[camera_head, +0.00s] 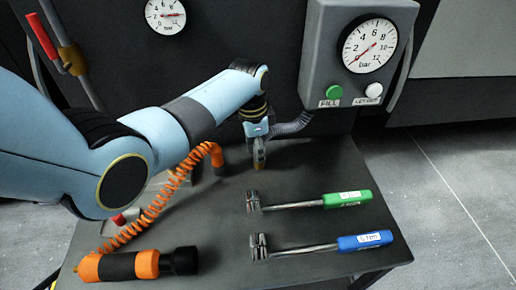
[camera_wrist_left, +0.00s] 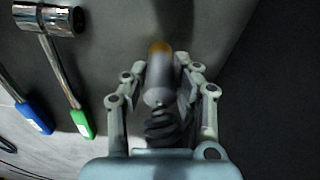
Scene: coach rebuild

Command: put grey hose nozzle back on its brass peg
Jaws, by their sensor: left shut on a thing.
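My left gripper (camera_head: 259,152) is above the far part of the dark table in the head view. It is shut on the grey hose nozzle, which shows between the fingers in the left wrist view (camera_wrist_left: 159,80). The nozzle points down at the table. A brass-coloured end (camera_wrist_left: 160,47) shows at its far tip; I cannot tell whether this is part of the nozzle or the peg. No separate brass peg can be made out. The nozzle's grey ribbed hose (camera_head: 292,125) runs right toward the gauge box. My right gripper is not in view.
A green-handled tool (camera_head: 345,199) and a blue-handled tool (camera_head: 362,241) lie on the table (camera_head: 215,228). An orange coiled hose (camera_head: 165,190) and an orange-black tool (camera_head: 120,265) are at left. The grey gauge box (camera_head: 318,60) stands behind.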

